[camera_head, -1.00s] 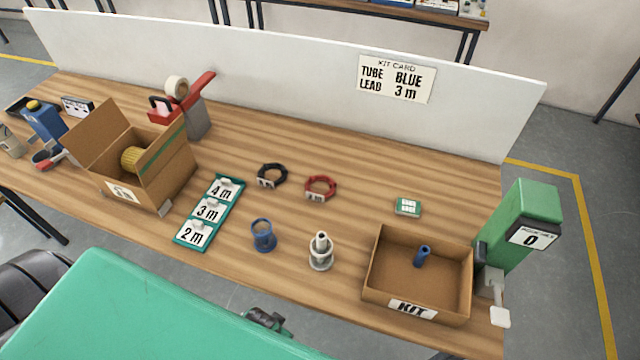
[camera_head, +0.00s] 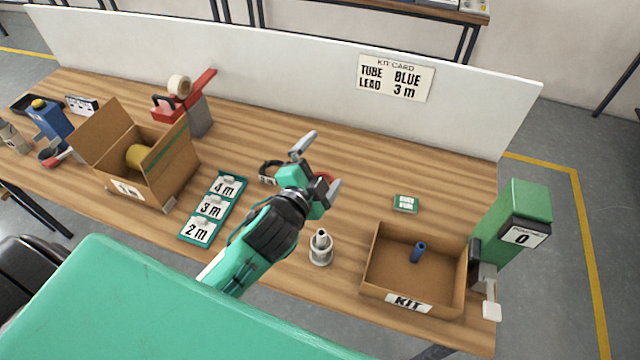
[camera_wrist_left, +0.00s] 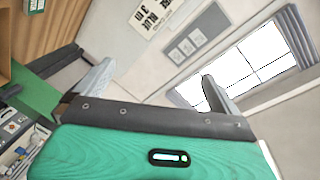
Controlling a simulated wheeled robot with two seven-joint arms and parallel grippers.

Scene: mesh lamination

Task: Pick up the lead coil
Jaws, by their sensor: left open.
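A black coil (camera_head: 266,169) with a white tag lies mid-table in the head view, partly covered by my left gripper. A red coil (camera_head: 323,176) is mostly hidden behind that gripper. The coils' tags cannot be read now. My left gripper (camera_head: 318,167) is open and empty, raised above the table in front of the coils. Its spread fingers also show in the left wrist view (camera_wrist_left: 155,88), facing the wall and window. The kit card (camera_head: 396,78) on the white panel reads tube blue, lead 3 m. My right gripper is not in view.
The KIT box (camera_head: 370,275) at the right holds a blue tube (camera_head: 418,252). A green device (camera_head: 515,220) reading 0 stands beside it. A grey-white stepped part (camera_head: 321,248) stands near my arm. A length board (camera_head: 212,209) and an open carton (camera_head: 160,182) are at the left.

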